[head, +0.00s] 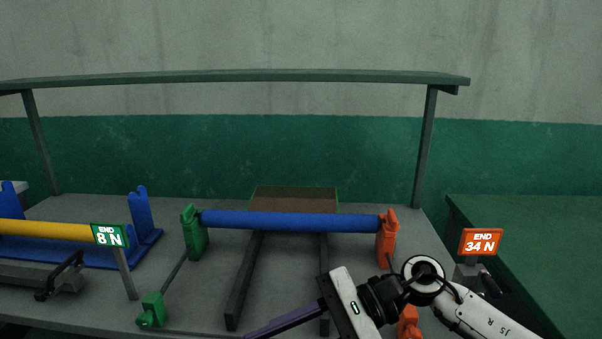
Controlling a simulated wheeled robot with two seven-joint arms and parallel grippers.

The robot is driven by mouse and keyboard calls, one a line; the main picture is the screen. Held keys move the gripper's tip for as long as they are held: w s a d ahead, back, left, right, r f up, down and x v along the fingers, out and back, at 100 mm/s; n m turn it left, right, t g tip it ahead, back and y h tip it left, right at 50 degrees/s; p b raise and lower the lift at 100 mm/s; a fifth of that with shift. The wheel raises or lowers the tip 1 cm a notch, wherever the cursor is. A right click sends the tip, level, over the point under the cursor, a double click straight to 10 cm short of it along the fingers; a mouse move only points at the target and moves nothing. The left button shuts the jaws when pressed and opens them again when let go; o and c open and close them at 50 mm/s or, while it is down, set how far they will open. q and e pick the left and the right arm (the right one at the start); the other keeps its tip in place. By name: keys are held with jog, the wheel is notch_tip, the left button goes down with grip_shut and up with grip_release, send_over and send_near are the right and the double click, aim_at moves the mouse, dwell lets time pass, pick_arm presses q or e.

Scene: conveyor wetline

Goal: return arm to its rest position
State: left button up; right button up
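My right arm comes in from the lower right. My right gripper (322,305) is at the bottom centre, in front of the blue roller (290,221) and low over the near part of the table. A long dark purple shape (285,322) runs from it to the lower left and out of the frame. I cannot tell whether this is a finger or a held thing, nor whether the gripper is open or shut. My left arm and gripper are not in view.
The blue roller spans a green bracket (195,232) and an orange bracket (387,238). A yellow roller (45,230) lies in a blue stand (146,220) at left. An overhead bar (240,76) crosses above.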

jog(key=w+d+f+n+t+h, duration=0.1)
jog(key=w+d+f+n+t, duration=0.25)
jog(key=n+t, duration=1)
jog(key=w+d+f+n+t+h, duration=0.15)
jog(key=d+f+n+t, duration=0.35)
jog(key=n, duration=1.5)
jog(key=s+d+f+m+g+h, duration=0.1)
jog(key=s+d+f+m+h, duration=0.25)
jog(key=f+m, duration=0.35)
jog(key=s+d+f+m+h, duration=0.2)
jog(key=d+f+m+h, duration=0.15)
jog(key=f+m, duration=0.35)
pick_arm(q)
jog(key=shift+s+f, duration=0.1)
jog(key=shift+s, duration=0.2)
pick_arm(e)
jog(key=s+d+f+m+g+h, duration=0.1)
jog(key=s+d+f+m+g, duration=0.1)
jog(key=s+f, duration=0.4)
jog(key=s+d+f+m+g+h, duration=0.1)
jog(key=s+d+f+m+g, duration=0.2)
jog(key=s+f+m, duration=0.2)
jog(key=s+f, duration=0.1)
jog(key=s, duration=0.1)
jog(key=shift+s+d+g, duration=0.25)
jog(key=shift+s+g, duration=0.1)
jog(key=shift+s, duration=0.05)
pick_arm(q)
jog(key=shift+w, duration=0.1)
